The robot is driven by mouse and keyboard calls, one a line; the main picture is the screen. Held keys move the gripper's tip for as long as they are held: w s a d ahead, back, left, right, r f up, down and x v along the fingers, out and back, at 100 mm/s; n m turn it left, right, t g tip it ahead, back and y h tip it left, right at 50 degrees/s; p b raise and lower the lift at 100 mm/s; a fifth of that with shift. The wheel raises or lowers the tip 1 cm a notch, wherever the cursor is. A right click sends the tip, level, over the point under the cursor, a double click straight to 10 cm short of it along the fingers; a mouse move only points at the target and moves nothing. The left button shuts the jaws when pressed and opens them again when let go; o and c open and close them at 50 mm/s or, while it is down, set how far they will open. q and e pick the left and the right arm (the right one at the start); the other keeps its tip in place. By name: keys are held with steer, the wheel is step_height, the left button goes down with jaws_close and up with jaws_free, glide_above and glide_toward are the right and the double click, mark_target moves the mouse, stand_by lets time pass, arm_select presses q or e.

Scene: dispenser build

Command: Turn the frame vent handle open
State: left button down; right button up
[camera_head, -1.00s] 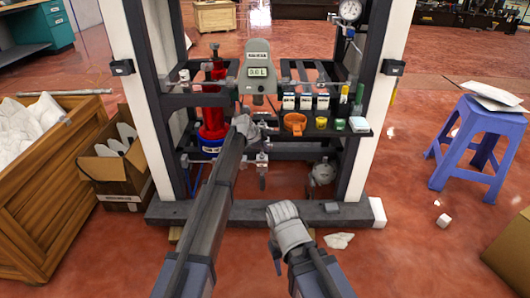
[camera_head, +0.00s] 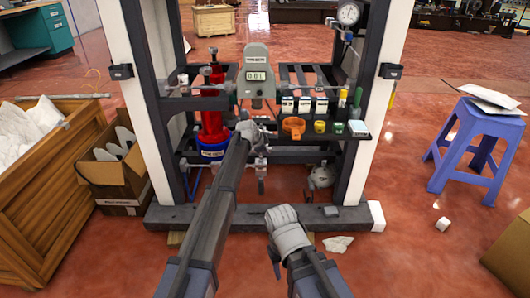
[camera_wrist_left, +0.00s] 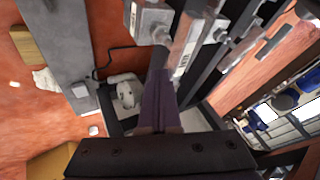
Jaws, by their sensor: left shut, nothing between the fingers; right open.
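My left gripper (camera_head: 258,131) is shut and empty in front of the black frame, below the grey metering head (camera_head: 257,78) with its small display. In the left wrist view its purple-grey fingers (camera_wrist_left: 160,95) are together, close to a metal bar and grey labelled blocks (camera_wrist_left: 152,22); contact cannot be told. A horizontal pipe with fittings (camera_head: 228,163) runs just below the gripper in the head view. I cannot single out the vent handle for certain; the arm hides part of this area. My right gripper (camera_head: 284,218) is open and low in front of the frame's base.
A shelf on the frame carries an orange cup (camera_head: 293,127), small boxes and bottles. A red cylinder (camera_head: 211,118) stands left of the gripper. A pressure gauge (camera_head: 348,13) is at upper right. A wooden crate (camera_head: 55,160) and blue stool (camera_head: 478,135) flank the frame.

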mark_target(270, 148)
arm_select(q)
steer(key=shift+w+d+n+t+y, duration=0.25)
steer(key=shift+w+d+n+y, duration=0.15)
steer(key=shift+w+n+y, duration=0.55)
steer(key=shift+w+d+n+t+y, duration=0.25)
steer(key=shift+w+d+n+y, duration=0.2)
steer(key=shift+n, duration=0.9)
steer(key=shift+w, duration=0.55)
steer(key=shift+a+r, duration=0.1)
steer(key=shift+r, duration=0.05)
